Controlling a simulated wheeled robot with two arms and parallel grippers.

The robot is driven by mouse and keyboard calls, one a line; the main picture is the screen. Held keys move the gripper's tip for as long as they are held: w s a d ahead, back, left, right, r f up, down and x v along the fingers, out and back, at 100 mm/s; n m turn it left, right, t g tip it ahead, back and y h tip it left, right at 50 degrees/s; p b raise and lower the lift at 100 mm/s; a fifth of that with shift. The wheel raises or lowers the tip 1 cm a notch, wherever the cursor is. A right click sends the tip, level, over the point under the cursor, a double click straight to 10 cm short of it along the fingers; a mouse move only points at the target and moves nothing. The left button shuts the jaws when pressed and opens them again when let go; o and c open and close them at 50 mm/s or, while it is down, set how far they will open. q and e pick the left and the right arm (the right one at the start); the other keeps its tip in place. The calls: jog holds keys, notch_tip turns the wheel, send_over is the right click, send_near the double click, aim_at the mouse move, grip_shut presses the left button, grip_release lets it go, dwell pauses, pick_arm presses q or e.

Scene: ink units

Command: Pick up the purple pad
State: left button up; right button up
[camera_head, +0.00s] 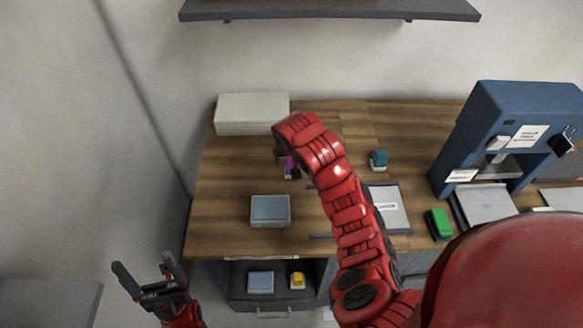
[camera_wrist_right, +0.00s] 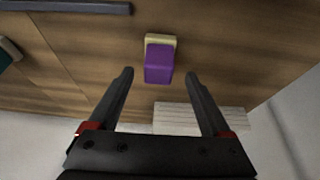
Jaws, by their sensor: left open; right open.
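The purple pad (camera_wrist_right: 158,67) has a pale yellowish part along one edge and lies on the wooden desk, in front of the right gripper's fingers. In the head view the purple pad (camera_head: 290,168) is partly hidden by my right arm's red wrist. My right gripper (camera_wrist_right: 165,82) is open in the wrist view, its two fingers spread to either side of the pad's line and nothing between them. In the head view the right gripper's fingers are hidden behind its wrist. My left gripper (camera_head: 143,272) is open and empty, low at the left, off the desk.
A white paper stack (camera_head: 252,113) stands behind the pad. A grey-blue box (camera_head: 270,210) sits in front of it. A teal block (camera_head: 379,160), a green block (camera_head: 440,224) and a blue press (camera_head: 520,120) stand to the right. An open shelf below holds a yellow item (camera_head: 297,280).

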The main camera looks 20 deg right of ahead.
jog(key=shift+p+x, duration=0.45)
jog(key=shift+x, duration=1.15)
jog(key=shift+d, duration=0.1)
jog(key=shift+c, duration=0.3)
grip_shut()
jog(key=shift+r, duration=0.15)
